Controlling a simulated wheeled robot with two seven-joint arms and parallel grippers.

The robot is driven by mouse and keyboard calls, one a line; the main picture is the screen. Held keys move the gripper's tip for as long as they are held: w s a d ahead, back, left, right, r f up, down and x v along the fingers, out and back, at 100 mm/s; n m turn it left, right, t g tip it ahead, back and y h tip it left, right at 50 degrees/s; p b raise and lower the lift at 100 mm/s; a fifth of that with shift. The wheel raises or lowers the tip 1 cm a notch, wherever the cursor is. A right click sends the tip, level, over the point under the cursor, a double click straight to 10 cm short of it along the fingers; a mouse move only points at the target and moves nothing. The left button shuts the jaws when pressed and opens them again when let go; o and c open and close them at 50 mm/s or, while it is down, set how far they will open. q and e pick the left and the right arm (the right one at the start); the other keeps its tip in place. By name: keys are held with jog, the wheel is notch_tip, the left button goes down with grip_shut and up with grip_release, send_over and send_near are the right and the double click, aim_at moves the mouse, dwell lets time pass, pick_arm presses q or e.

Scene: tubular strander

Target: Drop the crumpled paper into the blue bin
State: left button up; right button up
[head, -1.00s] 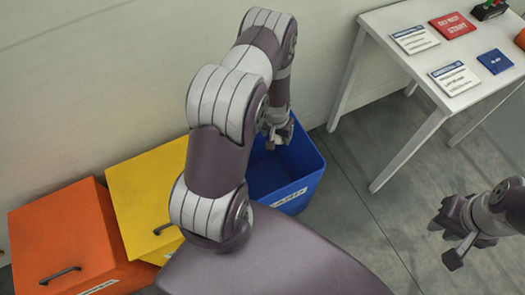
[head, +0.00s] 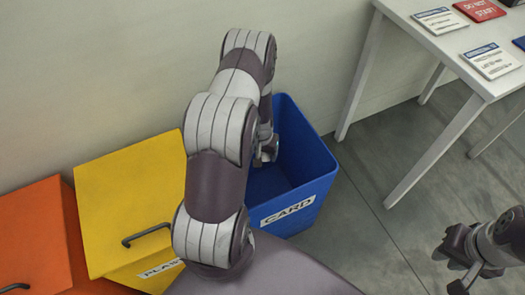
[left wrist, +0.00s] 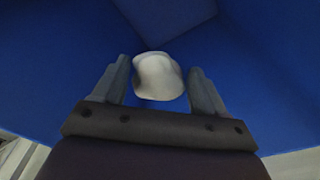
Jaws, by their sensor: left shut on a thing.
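The blue bin (head: 318,170), labelled "CARD", stands open-topped on the floor in the head view. My left gripper (head: 267,153) is at the bin's opening, partly hidden by my arm. In the left wrist view, the left gripper (left wrist: 160,80) is shut on the white crumpled paper (left wrist: 158,76), with the bin's blue inside (left wrist: 60,75) all around behind it. The paper cannot be made out in the head view. My right gripper (head: 452,268) is empty at the lower right, its fingers apart, away from the bin.
A yellow bin (head: 125,200) with a closed, handled lid stands left of the blue bin, and an orange one (head: 35,235) beyond it. A white table (head: 440,45) with signs stands at the upper right. The floor between the table and blue bin is clear.

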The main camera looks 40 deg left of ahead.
pick_arm(q)
notch_tip(320, 180, down, 23)
jog(key=b, duration=2)
jog(key=shift+b, duration=0.4)
jog(key=shift+r, duration=0.15)
jog(key=o, duration=1.1)
jog(key=shift+c, duration=0.2)
notch_tip(320, 180, up, 13)
jog(key=s+p, duration=0.1)
jog(key=p, duration=0.7)
jog(key=shift+s+d+f, duration=0.2)
jog(key=shift+s+d, duration=0.05)
notch_tip(320, 180, up, 30)
jog(key=p, duration=2.9)
